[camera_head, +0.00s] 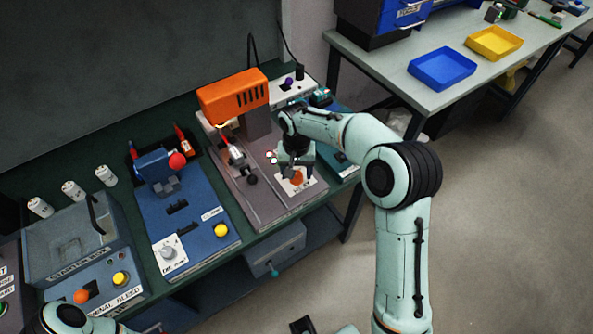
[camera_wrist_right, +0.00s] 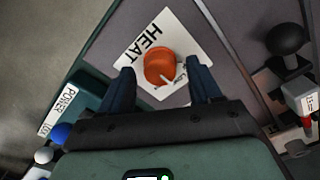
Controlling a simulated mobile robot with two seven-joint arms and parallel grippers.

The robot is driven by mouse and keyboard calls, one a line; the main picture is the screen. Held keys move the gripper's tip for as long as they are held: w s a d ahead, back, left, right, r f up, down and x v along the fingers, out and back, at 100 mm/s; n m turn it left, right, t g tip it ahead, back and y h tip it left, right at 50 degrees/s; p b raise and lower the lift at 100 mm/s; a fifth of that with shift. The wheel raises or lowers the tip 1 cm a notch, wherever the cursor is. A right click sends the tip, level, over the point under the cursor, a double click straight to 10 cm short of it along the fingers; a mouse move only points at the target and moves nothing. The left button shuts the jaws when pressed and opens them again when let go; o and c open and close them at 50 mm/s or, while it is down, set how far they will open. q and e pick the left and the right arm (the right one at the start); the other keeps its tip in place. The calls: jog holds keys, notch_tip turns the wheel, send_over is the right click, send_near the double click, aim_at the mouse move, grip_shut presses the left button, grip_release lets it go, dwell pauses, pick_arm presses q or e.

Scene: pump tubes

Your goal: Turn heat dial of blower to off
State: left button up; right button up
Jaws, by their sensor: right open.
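The blower (camera_head: 235,97) is an orange housing above a grey-brown base on the bench. Its heat dial (camera_head: 297,178) is an orange knob on a white plate near the base's front right. In the right wrist view the dial (camera_wrist_right: 163,67) sits on the plate marked HEAT, with a white pointer toward its lower right; the small scale print is too small to read surely. My right gripper (camera_head: 291,172) is open just above the dial. Its dark fingers (camera_wrist_right: 160,90) stand on either side of the dial, apart from it. My left arm shows at the lower left, its gripper outside the view.
A clamp with a black knob (camera_head: 252,180) stands left of the dial on the blower base. A blue station (camera_head: 186,222) with a yellow button stands further left. A white-labelled POWER box (camera_wrist_right: 62,110) lies beside the base. The floor at right is clear.

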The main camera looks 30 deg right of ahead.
jog(key=c, duration=1)
jog(key=shift+c, duration=0.2)
pick_arm(q)
jog(key=shift+r, duration=0.15)
pick_arm(e)
jog(key=shift+n, duration=0.3)
jog(key=n+p, duration=0.1)
jog(key=n, duration=0.2)
jog(key=shift+n, duration=0.4)
pick_arm(q)
jog(key=shift+w+r+p, duration=0.4)
jog(key=shift+r, duration=0.3)
jog(key=shift+w+r+p, duration=0.35)
jog(key=shift+w+r, duration=0.05)
jog(key=shift+r, duration=0.25)
pick_arm(e)
jog(key=shift+n, duration=2.2)
jog(key=o, duration=1)
